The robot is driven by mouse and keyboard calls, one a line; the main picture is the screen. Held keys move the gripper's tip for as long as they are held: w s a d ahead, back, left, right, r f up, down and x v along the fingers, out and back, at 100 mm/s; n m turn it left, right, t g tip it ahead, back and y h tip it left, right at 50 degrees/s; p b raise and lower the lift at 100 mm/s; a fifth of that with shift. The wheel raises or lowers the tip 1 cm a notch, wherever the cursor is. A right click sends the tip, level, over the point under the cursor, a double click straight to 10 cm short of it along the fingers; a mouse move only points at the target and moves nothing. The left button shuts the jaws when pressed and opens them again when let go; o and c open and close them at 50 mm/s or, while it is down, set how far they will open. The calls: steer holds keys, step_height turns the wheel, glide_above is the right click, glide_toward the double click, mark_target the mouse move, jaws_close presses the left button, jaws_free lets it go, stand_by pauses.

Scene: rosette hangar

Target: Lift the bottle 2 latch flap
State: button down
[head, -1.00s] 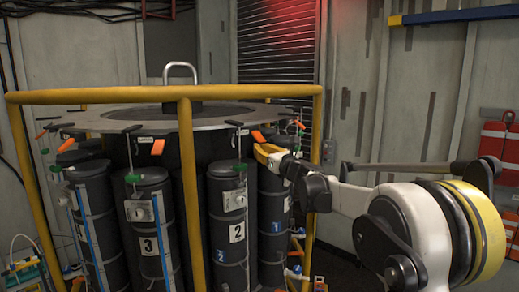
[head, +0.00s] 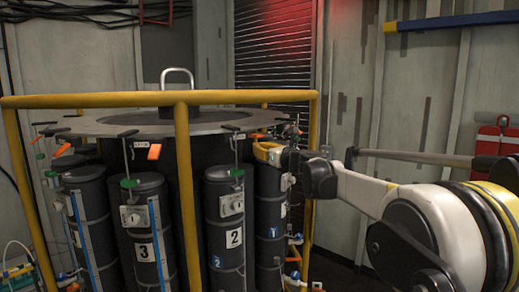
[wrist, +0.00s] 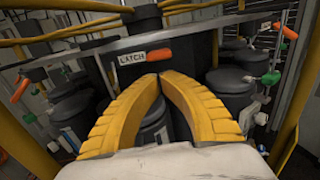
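Bottle 2 (head: 225,225) is a dark cylinder with a white "2" label, upright in the round rack. Near its top edge an orange latch flap (head: 257,136) shows as a small sliver, partly hidden. In the wrist view an orange flap (wrist: 158,55) sticks out sideways beside a white "LATCH" label (wrist: 132,58) on the rack's rim. My gripper (head: 262,150) is at the rim to the right of bottle 2. In the wrist view its yellow fingers (wrist: 160,77) meet at the tips, just below the flap in the picture. I cannot tell whether they touch it. Nothing shows between them.
A yellow guard rail with an upright post (head: 183,200) stands in front of the rack. Bottle 3 (head: 145,235) stands left, with its own orange flap (head: 154,152) hanging. More orange flaps (wrist: 20,90) and green-handled fittings (wrist: 271,78) line the rim.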

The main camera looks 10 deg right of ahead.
steer(key=b+v, duration=0.4)
steer(key=v, duration=0.5)
steer(key=shift+s+r, duration=0.3)
steer(key=shift+r, duration=0.15)
steer(key=shift+d, duration=0.1)
